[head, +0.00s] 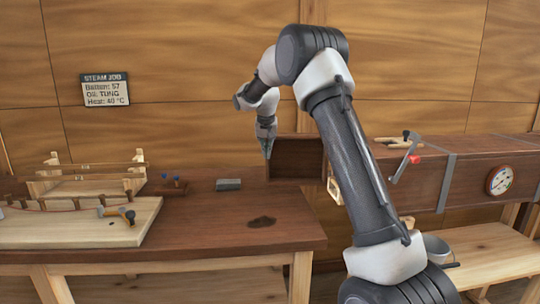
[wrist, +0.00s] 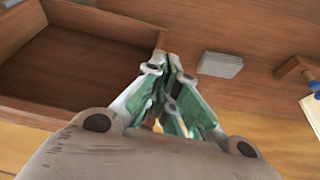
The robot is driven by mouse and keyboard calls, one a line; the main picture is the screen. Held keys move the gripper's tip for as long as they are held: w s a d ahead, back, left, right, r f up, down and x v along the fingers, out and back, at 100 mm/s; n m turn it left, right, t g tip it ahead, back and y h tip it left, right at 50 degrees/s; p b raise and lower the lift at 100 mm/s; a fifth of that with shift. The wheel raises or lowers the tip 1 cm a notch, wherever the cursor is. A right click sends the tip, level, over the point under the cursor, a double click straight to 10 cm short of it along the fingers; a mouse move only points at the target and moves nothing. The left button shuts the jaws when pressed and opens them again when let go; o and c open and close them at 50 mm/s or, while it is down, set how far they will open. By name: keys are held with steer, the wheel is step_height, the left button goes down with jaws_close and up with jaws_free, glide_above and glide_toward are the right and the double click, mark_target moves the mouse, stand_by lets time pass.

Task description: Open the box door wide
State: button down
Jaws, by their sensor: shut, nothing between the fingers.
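The long wooden steam box (head: 470,190) lies along the wall at the right. Its door (head: 298,158) is a dark, recessed wooden panel that stands swung out to the left of the box end. My gripper (head: 267,152) points down at the door's left, free edge. In the wrist view the recessed door (wrist: 75,65) fills the left side. There my gripper's fingertips (wrist: 168,62) are together and empty beside the door's rim. Whether they touch the rim is unclear. My arm hides the hinge side and part of the box end.
A workbench (head: 215,215) stands below the door, with a grey block (head: 228,184) and a dark stain (head: 261,222).

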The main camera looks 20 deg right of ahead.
steer(key=shift+w+d+m, duration=0.2)
steer(key=shift+w+m, duration=0.05)
steer(key=shift+w, duration=0.25)
steer(key=shift+w+d+m, duration=0.2)
steer(key=shift+w+m, duration=0.05)
steer(key=shift+w, duration=0.25)
steer(key=shift+r, duration=0.1)
